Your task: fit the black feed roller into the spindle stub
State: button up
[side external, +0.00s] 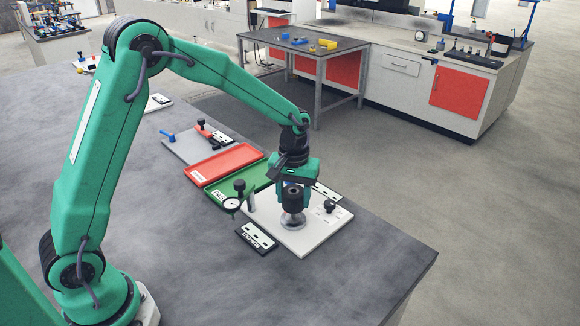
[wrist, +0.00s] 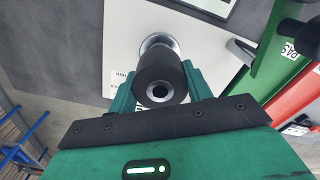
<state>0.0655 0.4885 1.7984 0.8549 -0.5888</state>
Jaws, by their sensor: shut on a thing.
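The black feed roller (side external: 292,199) is upright between the fingers of my gripper (side external: 293,187), over the white plate (side external: 303,243). In the wrist view the roller (wrist: 160,75) shows its end with a metal-lined bore, and my gripper (wrist: 161,92) is shut on it with a green finger at each side. The silver spindle stub (side external: 292,219) is directly below the roller; its round metal flange also shows past the roller in the wrist view (wrist: 157,41). The roller hides the stub's upper part, so I cannot tell whether the stub is inside the bore.
A black labelled block (side external: 257,236) lies in front. A green tray (side external: 219,193) and a red tray (side external: 224,163) lie behind. The table front is clear.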

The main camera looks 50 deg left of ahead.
aim_at(293, 205)
jog(key=shift+f, duration=1.65)
jog(key=o, duration=1.1)
jog(key=shift+r, duration=3.9)
